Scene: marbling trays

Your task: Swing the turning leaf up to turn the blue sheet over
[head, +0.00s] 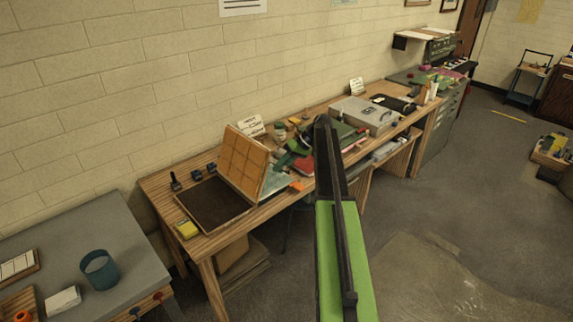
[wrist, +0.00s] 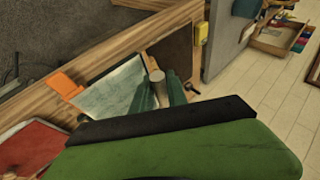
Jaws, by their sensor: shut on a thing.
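The turning leaf (head: 246,160), an orange-brown panelled board, stands steeply tilted on the wooden table, at the right of a shallow dark tray (head: 213,206). My gripper (head: 281,159) is at the leaf's right side in the head view. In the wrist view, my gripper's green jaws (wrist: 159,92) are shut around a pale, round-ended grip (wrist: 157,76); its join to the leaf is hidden. A pale blue-grey sheet (head: 278,182) lies right of the leaf and shows beside the jaws in the wrist view (wrist: 112,90). I cannot tell whether it is the blue sheet.
An orange piece (head: 297,186) lies near the table's front edge. A yellow block (head: 187,229) sits at the front left corner. Red and green items (head: 302,164) crowd the right side. A grey case (head: 364,115) stands farther along. The wall runs close behind the table.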

